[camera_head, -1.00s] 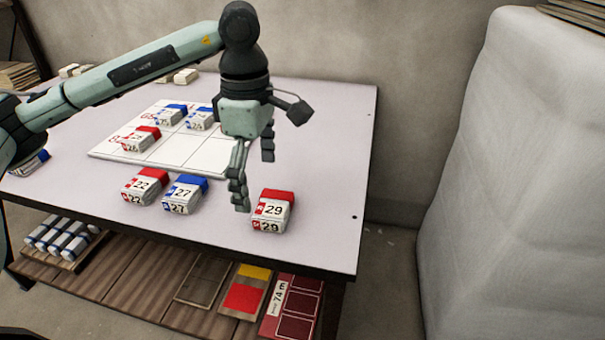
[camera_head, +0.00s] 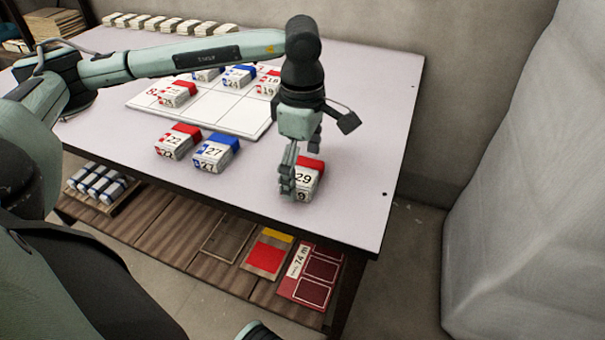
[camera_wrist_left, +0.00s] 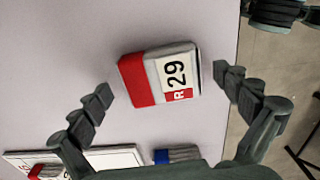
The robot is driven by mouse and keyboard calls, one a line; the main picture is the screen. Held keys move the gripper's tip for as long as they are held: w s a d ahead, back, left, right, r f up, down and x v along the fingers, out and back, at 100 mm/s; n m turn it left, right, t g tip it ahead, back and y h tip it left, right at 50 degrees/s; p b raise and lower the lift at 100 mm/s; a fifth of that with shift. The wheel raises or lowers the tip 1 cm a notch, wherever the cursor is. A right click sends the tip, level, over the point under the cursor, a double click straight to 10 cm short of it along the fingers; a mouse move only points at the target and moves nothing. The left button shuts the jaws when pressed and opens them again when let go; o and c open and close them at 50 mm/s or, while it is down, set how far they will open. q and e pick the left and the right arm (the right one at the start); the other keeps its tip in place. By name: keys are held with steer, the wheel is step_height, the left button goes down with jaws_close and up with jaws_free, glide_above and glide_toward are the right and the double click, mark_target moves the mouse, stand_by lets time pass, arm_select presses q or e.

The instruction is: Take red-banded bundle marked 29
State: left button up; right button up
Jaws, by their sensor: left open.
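The red-banded bundle marked 29 (camera_head: 309,180) lies on the table near its front right part. It is white with a red band, and my left gripper partly hides it in the head view. In the left wrist view the bundle (camera_wrist_left: 160,75) lies between the spread fingers, with a gap on each side. My left gripper (camera_head: 300,165) is open and points down over the bundle; its fingers also show in the left wrist view (camera_wrist_left: 163,92).
A red-banded bundle marked 22 (camera_head: 178,141) and a blue-banded one marked 27 (camera_head: 215,152) lie to the left. Behind them is a white gridded board (camera_head: 200,108) with several bundles. The table (camera_head: 350,130) is clear right of the gripper.

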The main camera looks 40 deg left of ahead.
arm_select(q)
steer(key=c, duration=1.2)
steer(key=shift+r, duration=0.15)
